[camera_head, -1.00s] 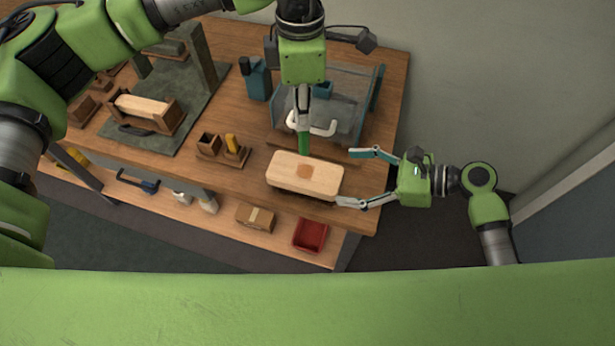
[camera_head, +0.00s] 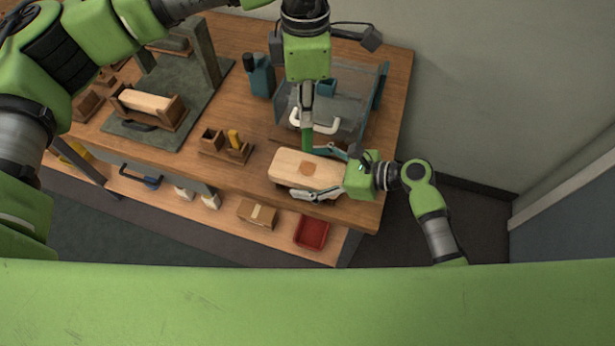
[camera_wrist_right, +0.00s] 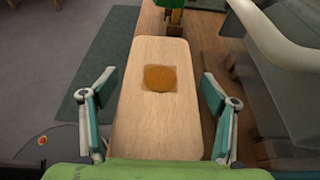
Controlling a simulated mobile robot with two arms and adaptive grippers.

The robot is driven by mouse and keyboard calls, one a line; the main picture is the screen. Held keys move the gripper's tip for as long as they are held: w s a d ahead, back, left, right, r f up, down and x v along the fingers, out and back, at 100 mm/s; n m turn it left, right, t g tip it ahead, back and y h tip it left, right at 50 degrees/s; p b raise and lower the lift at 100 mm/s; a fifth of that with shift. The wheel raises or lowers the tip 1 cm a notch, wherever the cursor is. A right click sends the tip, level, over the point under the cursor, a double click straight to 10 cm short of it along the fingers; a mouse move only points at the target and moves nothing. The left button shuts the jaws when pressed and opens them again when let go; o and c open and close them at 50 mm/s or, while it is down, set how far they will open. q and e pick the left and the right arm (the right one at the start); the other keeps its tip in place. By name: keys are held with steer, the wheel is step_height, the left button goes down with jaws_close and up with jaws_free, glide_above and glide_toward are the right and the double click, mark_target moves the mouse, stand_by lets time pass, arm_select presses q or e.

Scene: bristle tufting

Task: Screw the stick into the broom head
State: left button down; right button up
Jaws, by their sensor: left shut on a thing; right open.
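The broom head is a pale wooden block (camera_head: 283,166) near the table's front right edge, with a brown round spot in a square patch on top; it also shows in the right wrist view (camera_wrist_right: 150,125). My left gripper (camera_head: 307,112) is shut on the green stick (camera_head: 307,138), which hangs roughly upright just behind the block. A green end, probably the stick's, shows at the top of the right wrist view (camera_wrist_right: 173,14). My right gripper (camera_head: 298,172) is open, its fingers on either side of the block; the right wrist view (camera_wrist_right: 159,76) shows gaps beside both fingers.
A white bent handle (camera_head: 322,128) and a grey-blue guarded fixture (camera_head: 345,105) stand close behind the block. A wooden holder (camera_head: 213,143), a teal bottle (camera_head: 260,80) and another block in a cradle (camera_head: 146,101) are to the left. A red bin (camera_head: 311,234) sits on the lower shelf.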

mark_target(306, 135)
steer(key=shift+a, duration=0.1)
steer(key=c, duration=1.7)
arm_select(q)
steer(key=shift+f, duration=2.45)
steer(key=shift+f, duration=0.9)
steer(key=shift+f, duration=0.5)
